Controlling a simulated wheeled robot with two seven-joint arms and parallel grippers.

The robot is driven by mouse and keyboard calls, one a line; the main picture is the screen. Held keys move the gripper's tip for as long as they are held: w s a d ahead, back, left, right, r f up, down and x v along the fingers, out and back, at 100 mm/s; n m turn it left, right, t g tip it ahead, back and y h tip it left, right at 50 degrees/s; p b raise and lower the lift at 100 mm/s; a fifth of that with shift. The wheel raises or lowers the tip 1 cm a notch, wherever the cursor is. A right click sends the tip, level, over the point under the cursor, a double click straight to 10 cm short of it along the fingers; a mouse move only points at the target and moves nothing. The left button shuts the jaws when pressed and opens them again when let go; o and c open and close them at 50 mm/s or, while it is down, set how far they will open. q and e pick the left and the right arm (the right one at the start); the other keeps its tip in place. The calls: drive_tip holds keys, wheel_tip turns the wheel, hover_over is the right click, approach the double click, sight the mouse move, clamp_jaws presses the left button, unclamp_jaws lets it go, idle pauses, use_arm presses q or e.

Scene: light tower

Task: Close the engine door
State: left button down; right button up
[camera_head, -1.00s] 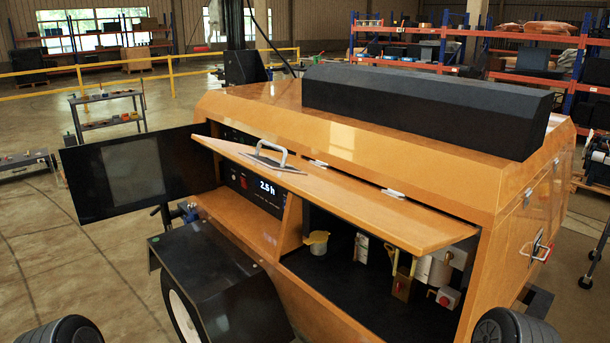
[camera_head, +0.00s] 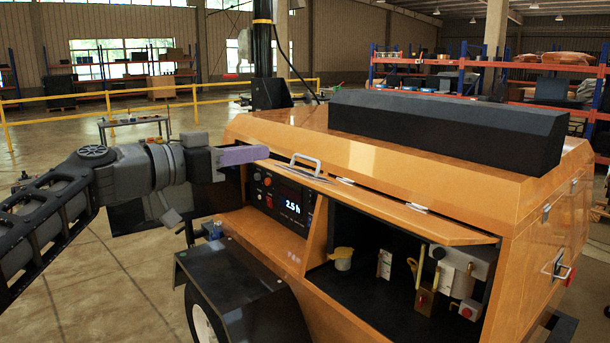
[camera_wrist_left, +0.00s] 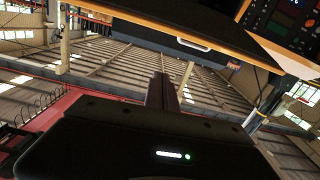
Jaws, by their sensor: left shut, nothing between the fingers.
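The engine door (camera_head: 400,214) is an orange flap hinged along its top edge on the orange light tower body (camera_head: 360,158). It stands raised and open, with the engine bay visible beneath. Its silver handle (camera_head: 305,161) sits near the left end. My left gripper (camera_head: 250,155) is shut and empty, a little left of the handle; I cannot tell whether it touches the door. In the left wrist view its closed fingers (camera_wrist_left: 162,92) point toward a dark panel with a pale handle (camera_wrist_left: 193,43). My right gripper is not in view.
A control panel (camera_head: 285,200) reading 2.5 h is exposed left of the bay. A black side door (camera_head: 128,215) stands open behind my left arm. A black fender (camera_head: 240,290) juts out below. A small trolley (camera_head: 135,124) and shelves stand farther back.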

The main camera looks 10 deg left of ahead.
use_arm(q)
drive_tip(key=shift+d+f+m, duration=0.15)
drive_tip(key=shift+f+m, duration=0.1)
drive_tip(key=shift+m, duration=0.25)
drive_tip(key=shift+w, duration=0.1)
drive_tip(key=p+x, duration=0.5)
drive_tip(key=x, duration=0.4)
drive_tip(key=shift+f, duration=2.05)
drive_tip(key=shift+a, duration=0.25)
